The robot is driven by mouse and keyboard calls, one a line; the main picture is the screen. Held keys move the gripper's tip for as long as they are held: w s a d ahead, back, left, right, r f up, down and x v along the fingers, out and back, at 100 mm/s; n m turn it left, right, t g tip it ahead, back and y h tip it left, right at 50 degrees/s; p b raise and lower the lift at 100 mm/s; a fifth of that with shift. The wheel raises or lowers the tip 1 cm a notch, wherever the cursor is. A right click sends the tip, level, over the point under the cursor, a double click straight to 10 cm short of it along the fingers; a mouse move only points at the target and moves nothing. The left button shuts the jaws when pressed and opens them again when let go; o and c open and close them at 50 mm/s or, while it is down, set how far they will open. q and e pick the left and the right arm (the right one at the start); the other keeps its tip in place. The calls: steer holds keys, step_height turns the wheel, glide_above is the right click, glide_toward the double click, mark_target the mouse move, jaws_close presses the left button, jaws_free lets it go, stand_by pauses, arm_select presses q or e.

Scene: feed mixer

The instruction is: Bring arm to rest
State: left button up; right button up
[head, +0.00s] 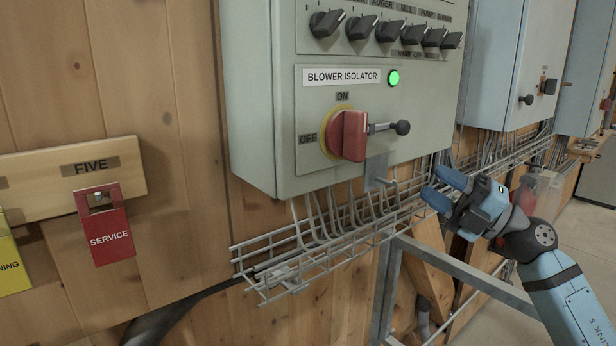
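My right gripper (443,189) is at the right of the head view, in front of the wire cable tray and below the panel's lower right. Its two blue fingers point left and stand apart, with nothing seen between them. My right arm (568,299) comes in from the lower right. My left gripper does not show. The blower isolator's red handle (349,136) sits on a yellow ring between the ON and OFF marks. A black-knobbed pin (401,128) sticks out beside it.
The grey panel (262,96) carries a lit green lamp (393,78) and a row of black knobs. The wire cable tray (290,262) runs under it, above a metal frame (388,275). A red SERVICE tag (106,235) hangs at left. More grey cabinets (497,62) stand right.

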steer(key=s+f+m+t+h+p, duration=0.1)
steer(key=s+f+m+t+h, duration=0.3)
steer(key=f+m, duration=0.5)
steer(key=s+f+m+t+h+p, duration=0.15)
steer(key=f+m+h, duration=0.4)
steer(key=f, duration=0.65)
steer(key=s+f+m+t+h, duration=0.3)
steer(key=f+m+h, duration=0.2)
steer(key=f+m, duration=0.45)
steer(key=s+a+f+m+g+h+p, duration=0.1)
steer(key=s+f+m+g, duration=0.3)
steer(key=s+f, duration=1.6)
steer(key=a+g+h, duration=0.1)
steer(key=g, duration=0.2)
steer(key=shift+a+f+m+g, duration=0.15)
steer(key=shift+f+m+g, duration=0.1)
steer(key=shift+m+g, duration=0.15)
steer(key=shift+h, duration=0.25)
